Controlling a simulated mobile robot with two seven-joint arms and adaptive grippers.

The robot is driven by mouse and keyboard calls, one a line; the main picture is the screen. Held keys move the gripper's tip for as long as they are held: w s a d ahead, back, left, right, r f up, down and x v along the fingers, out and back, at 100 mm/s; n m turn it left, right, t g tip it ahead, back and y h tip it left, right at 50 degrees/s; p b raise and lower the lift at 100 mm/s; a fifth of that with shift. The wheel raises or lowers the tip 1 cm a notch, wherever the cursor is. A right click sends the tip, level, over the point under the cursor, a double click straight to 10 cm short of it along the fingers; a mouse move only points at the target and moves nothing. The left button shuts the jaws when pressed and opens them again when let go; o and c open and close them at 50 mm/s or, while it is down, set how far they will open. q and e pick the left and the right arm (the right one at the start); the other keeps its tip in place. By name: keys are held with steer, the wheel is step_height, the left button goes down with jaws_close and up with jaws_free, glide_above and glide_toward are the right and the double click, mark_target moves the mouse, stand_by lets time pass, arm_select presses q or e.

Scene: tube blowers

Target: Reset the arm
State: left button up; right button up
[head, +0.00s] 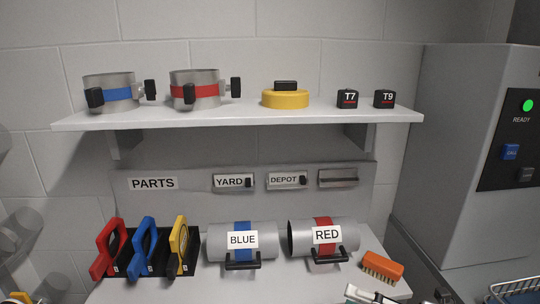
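A blue-banded tube (241,242) labelled BLUE and a red-banded tube (325,237) labelled RED lie side by side on the lower surface. A blue-banded clamp (110,93), a red-banded clamp (195,90) and a yellow cap (285,98) sit on the upper shelf.
The white shelf (240,119) also carries black blocks T7 (347,99) and T9 (383,99). An orange brush (381,267) lies right of the red tube. A grey cabinet (445,150) with a lit green READY lamp (527,106) stands at right, above a wire basket (516,291).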

steer(key=d+f+m+t+h, duration=0.25)
steer(key=f+m+h, duration=0.25)
steer(key=f+m, duration=0.4)
steer(key=d+f+m+t+h, duration=0.1)
steer(key=f+m+t+h, duration=0.3)
steer(key=f+m, duration=0.5)
steer(key=s+a+f+m+g+h, duration=0.1)
steer(key=s+f+m+g+h, duration=0.2)
steer(key=s+f+m, duration=0.8)
step_height(320, 180, down, 2)
steer(key=shift+s+a+g+h, duration=0.35)
steer(key=shift+s+g, duration=0.1)
steer(key=shift+g, duration=0.4)
